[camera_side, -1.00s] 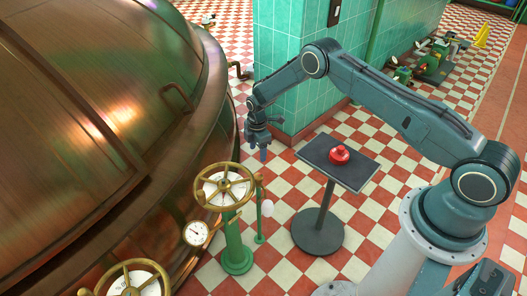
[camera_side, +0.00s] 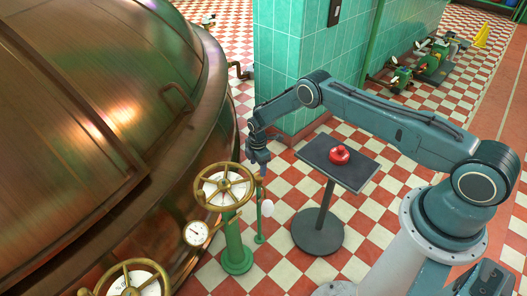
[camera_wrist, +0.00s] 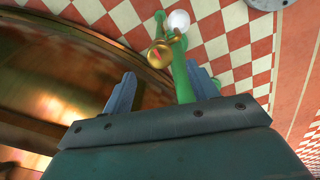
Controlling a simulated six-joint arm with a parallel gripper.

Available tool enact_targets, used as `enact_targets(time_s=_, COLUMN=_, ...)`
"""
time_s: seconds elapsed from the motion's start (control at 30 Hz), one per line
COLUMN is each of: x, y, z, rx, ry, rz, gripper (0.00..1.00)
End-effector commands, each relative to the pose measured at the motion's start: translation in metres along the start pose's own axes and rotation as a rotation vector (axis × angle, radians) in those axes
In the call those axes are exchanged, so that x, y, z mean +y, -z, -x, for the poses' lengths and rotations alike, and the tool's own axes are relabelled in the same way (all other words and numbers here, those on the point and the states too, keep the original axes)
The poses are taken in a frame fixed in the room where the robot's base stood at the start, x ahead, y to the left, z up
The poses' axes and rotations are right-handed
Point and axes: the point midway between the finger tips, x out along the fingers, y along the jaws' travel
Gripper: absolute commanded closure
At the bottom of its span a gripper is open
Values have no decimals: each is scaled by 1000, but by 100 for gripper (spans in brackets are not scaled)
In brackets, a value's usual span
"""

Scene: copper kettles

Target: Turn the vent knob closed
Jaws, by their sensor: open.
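My gripper (camera_side: 259,164) is low beside the copper kettle, just above a slim green post (camera_side: 260,225). In the wrist view my gripper (camera_wrist: 162,84) is open, with one finger on each side of the view. The green post (camera_wrist: 184,75) shows between the fingers, closer to the right one; I cannot tell whether they touch. A small brass round piece (camera_wrist: 161,54), perhaps the vent knob, shows just beyond the fingertips. A white ball (camera_wrist: 178,20) is at the post's side, also seen in the side view (camera_side: 267,208). Nothing is held.
A brass handwheel (camera_side: 224,187) on a green column stands close at left, with a gauge (camera_side: 196,233) beside it. The copper kettle (camera_side: 90,110) fills the left. A dark pedestal table (camera_side: 350,180) with a red object (camera_side: 340,155) stands to the right. A tiled pillar (camera_side: 282,60) is behind.

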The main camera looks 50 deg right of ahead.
Motion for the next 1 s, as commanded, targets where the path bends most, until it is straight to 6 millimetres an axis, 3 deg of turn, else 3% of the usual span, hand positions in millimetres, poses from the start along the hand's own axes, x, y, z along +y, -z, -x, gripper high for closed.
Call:
enact_targets(time_s=0.5, x=0, y=0, z=-48, rx=0, ry=0, rz=0, gripper=41)
enact_targets(time_s=1.0, x=0, y=0, z=-54, rx=0, ry=0, rz=0, gripper=41)
